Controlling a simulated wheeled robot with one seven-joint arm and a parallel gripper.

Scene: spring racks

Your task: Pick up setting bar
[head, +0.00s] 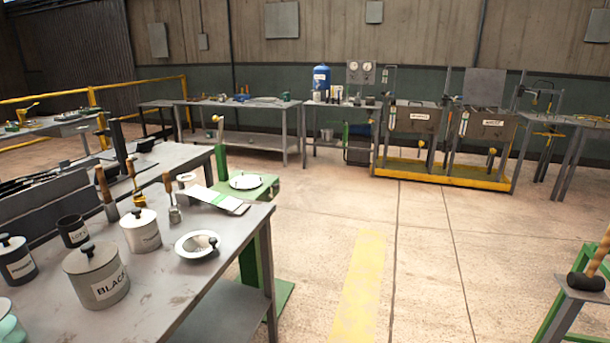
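No object in the head view is clearly marked as the setting bar, and I cannot tell which one it is. Several upright tools with handles stand on the near bench (150,285), among them a wooden-handled tool (105,190) and a short tool with a wooden grip (171,197). Another object with a wooden handle and a dark base (588,277) stands on a small stand at the right edge, partly cut off. My gripper is not in view.
The near bench also holds a lidded pot labelled BLACK (96,276), a smaller lidded pot (140,231) and a round dish (197,244). A green stand (262,188) adjoins it. Racks with a yellow base (440,177) stand at the back. The middle floor (440,260) is clear.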

